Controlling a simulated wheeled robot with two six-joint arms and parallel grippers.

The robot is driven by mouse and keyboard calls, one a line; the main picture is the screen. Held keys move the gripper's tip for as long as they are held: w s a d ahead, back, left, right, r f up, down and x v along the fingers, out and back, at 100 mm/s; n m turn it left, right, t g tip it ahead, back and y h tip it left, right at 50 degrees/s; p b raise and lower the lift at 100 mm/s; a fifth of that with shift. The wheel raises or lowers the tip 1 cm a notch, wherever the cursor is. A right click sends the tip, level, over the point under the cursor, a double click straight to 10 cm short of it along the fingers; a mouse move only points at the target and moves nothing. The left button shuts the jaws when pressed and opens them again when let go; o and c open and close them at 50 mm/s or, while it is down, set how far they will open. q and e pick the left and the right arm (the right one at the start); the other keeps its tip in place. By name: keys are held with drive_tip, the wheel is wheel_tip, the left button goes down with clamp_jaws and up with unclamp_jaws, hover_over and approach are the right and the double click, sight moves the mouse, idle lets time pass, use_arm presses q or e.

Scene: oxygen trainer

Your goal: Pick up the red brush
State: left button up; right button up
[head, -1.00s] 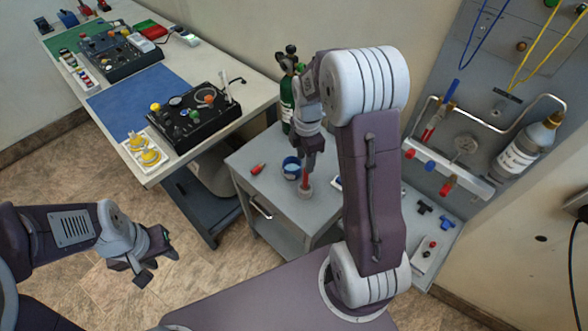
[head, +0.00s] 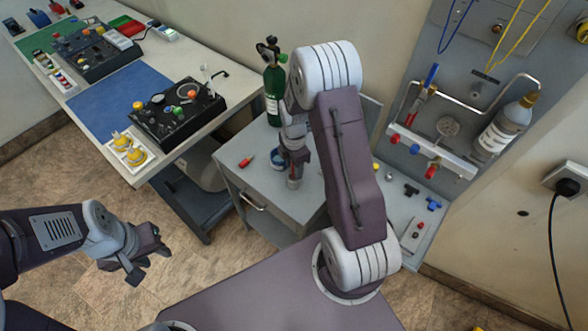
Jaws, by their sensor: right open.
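A small red item with a dark tip (head: 246,161), perhaps the red brush, lies on the grey cart. My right gripper (head: 294,170) is open and points down over the cart, to the right of that item. An upright reddish-brown thing (head: 294,181) shows just below its fingers. The fingers mostly hide it, and I cannot tell whether they touch it. My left gripper (head: 145,262) is open and empty over the floor, well to the left of the cart.
A blue cup (head: 277,158) stands close left of my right gripper. A green bottle (head: 272,90) stands at the back of the cart (head: 232,172). The wall panel with pipework (head: 447,100) is to the right. A workbench with a blue mat (head: 115,103) is at left.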

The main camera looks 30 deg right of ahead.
drive_tip(key=shift+r, duration=0.1)
clamp_jaws()
drive_tip(key=shift+r, duration=0.3)
drive_tip(key=r, duration=0.4)
drive_tip(key=shift+s+d, duration=0.15)
drive_tip(key=shift+s, duration=0.15)
drive_tip(key=s+d+r, duration=0.2)
drive_tip(key=s+r, duration=0.1)
drive_tip(key=s, duration=0.2)
drive_tip(key=s+d+r+b, duration=0.1)
drive_tip(key=s+d+r, duration=0.1)
drive_tip(key=s, duration=0.3)
drive_tip(key=shift+s+r, duration=0.15)
drive_tip(key=shift+r, duration=0.55)
